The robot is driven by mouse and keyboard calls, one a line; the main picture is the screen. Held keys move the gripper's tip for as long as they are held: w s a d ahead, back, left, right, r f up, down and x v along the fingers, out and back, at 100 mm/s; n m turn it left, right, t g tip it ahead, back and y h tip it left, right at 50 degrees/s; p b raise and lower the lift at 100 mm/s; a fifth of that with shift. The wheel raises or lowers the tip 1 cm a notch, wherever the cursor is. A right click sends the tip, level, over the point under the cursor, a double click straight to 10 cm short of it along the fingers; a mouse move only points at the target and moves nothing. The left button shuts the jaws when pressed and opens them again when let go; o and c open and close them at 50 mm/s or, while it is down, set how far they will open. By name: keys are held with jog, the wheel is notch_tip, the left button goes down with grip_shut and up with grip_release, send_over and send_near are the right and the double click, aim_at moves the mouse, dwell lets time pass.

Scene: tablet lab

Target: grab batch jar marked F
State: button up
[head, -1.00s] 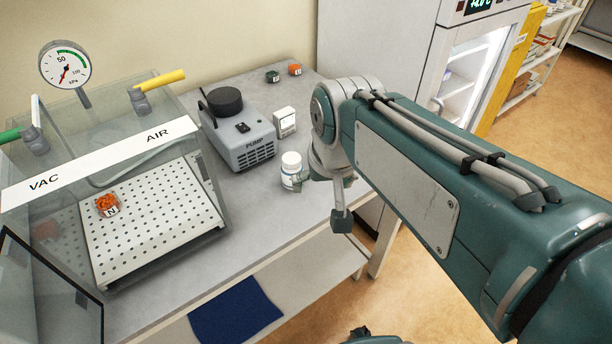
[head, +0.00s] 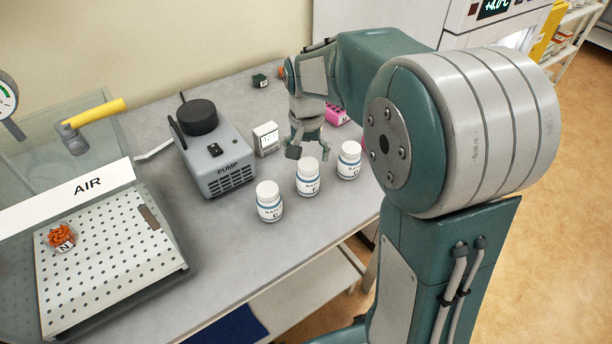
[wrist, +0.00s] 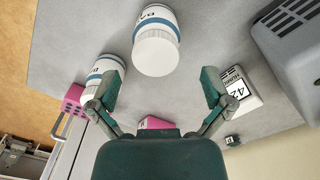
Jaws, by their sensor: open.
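Three white, blue-banded batch jars stand upright in a slanting row on the bench: a left jar (head: 269,201), a middle jar (head: 308,177) and a right jar (head: 349,160). Their letters are small; the middle one looks like F, but I cannot be certain. My gripper (head: 308,149) is open and empty, just behind the middle jar. In the wrist view, the middle jar (wrist: 157,45) stands ahead of my open gripper (wrist: 160,87), centred between the fingers and apart from them. The right jar (wrist: 102,82) is near the left finger there, partly covered by it.
A pink block (head: 336,115) and a dark green block (head: 261,80) lie farther back. The perforated chamber shelf (head: 110,255) is at left. Clear bench lies in front of the jars.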

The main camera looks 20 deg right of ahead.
aim_at(309, 164)
jog(key=shift+d+f, duration=0.15)
jog(key=shift+f, duration=0.55)
notch_tip(309, 164, down, 4)
jog(key=shift+s+d+r, duration=0.1)
jog(key=shift+s, duration=0.05)
jog(key=shift+f, duration=0.5)
jog(key=c, duration=1)
